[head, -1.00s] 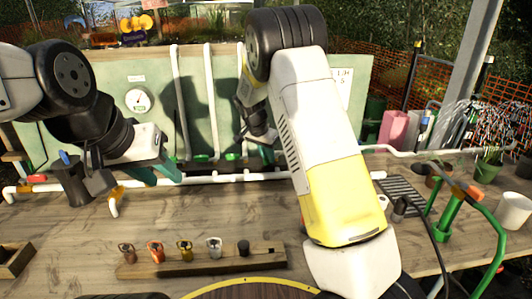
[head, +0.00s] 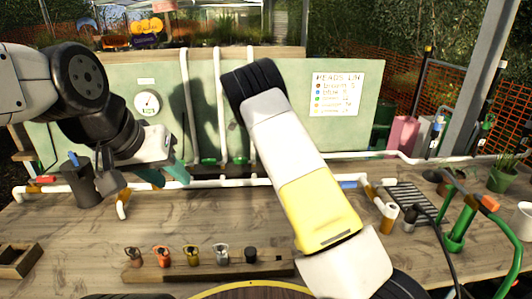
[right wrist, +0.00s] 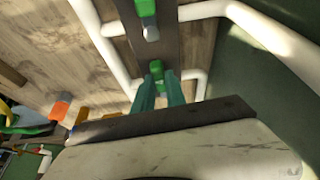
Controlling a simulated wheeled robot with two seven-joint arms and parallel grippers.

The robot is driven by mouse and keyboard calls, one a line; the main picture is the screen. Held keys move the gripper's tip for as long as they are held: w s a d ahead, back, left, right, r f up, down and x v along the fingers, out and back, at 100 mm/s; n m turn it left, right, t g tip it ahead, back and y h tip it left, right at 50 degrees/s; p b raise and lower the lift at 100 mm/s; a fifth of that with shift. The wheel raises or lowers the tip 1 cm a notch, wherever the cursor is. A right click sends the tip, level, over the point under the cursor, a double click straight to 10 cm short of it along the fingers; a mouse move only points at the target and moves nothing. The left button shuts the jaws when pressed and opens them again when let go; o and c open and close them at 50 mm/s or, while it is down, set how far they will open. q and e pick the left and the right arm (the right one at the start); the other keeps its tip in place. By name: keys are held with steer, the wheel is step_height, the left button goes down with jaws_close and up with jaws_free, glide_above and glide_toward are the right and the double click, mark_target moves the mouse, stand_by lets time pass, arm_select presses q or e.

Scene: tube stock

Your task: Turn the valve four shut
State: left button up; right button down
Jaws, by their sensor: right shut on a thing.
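White pipes run up the green board, with green valve handles at their feet; two show in the head view, a left one (head: 208,161) and a right one (head: 240,160). In the right wrist view, my right gripper (right wrist: 159,88) has its teal fingers closed on a green valve handle (right wrist: 157,70). Another green valve (right wrist: 146,10) lies beyond it. I cannot tell the valves' numbers. My right arm hides the right gripper and part of the pipework in the head view. My left gripper (head: 164,175) is open and empty above the bench's left side.
A gauge (head: 147,103) and a sign with coloured dots (head: 338,94) are on the board. A wooden block (head: 172,271) with several coloured fittings lies in front. A dark cup (head: 82,185), a grate (head: 408,194) and a green pump (head: 458,232) stand around. The middle bench is clear.

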steer(key=shift+w+m, duration=0.2)
steer(key=shift+m, duration=0.2)
steer(key=c, duration=1.4)
jaws_free()
steer(key=shift+o, duration=0.2)
steer(key=v, duration=0.7)
steer(key=shift+a+r, duration=0.2)
steer(key=shift+r, duration=0.2)
